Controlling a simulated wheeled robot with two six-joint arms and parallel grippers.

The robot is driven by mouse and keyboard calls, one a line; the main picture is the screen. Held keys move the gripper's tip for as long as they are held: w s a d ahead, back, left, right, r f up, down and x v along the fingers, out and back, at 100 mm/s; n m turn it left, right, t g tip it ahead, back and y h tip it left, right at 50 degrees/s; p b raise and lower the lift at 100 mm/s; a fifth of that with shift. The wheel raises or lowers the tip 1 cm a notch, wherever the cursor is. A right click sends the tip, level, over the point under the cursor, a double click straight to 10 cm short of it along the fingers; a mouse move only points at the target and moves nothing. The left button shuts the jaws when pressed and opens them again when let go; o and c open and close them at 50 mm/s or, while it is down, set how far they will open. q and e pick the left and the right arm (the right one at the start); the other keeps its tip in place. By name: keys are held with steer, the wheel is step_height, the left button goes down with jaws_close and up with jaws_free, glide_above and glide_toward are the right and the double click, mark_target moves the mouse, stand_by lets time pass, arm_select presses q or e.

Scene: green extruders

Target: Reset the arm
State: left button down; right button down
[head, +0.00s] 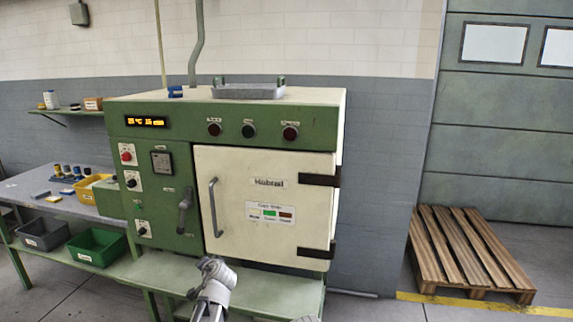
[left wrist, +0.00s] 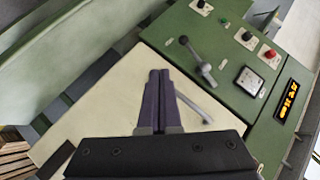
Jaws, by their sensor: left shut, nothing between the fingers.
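My left gripper (left wrist: 160,72) is shut and empty in the left wrist view, its two dark fingers together in front of the cream oven door (left wrist: 130,100). Part of the grey bar handle (left wrist: 193,106) shows beside the fingers, and I cannot tell whether they touch it. In the head view a grey part of my arm stands at the bottom centre, below the shut door (head: 275,205) of the green oven (head: 150,90). The door's handle (head: 214,207) and the dark lever (head: 184,210) are clear of it. My right gripper does not show.
A shelf (head: 275,285) runs under the oven. At left, a bench (head: 30,190) holds a yellow bin (head: 88,190), with a green bin (head: 97,246) and a dark bin (head: 43,233) below. A metal tray (head: 248,91) lies on the oven. A wooden pallet (head: 465,250) lies at right.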

arm_select(q)
steer(key=s+d+f+g+h, duration=0.1)
steer(key=s+d+f+g, duration=0.2)
steer(key=s+d, duration=0.3)
steer(key=s+d+f+g+h+p, duration=0.1)
steer(key=s+d+f+g, duration=0.3)
steer(key=s, duration=1.2)
steer(key=s+d+f+n+g+h, duration=0.1)
steer(key=s+d+f+g+h, duration=0.2)
steer(key=s+d, duration=0.7)
steer(key=shift+s+f+g, duration=0.15)
steer(key=shift+s+g, duration=0.25)
steer(key=shift+g, duration=0.3)
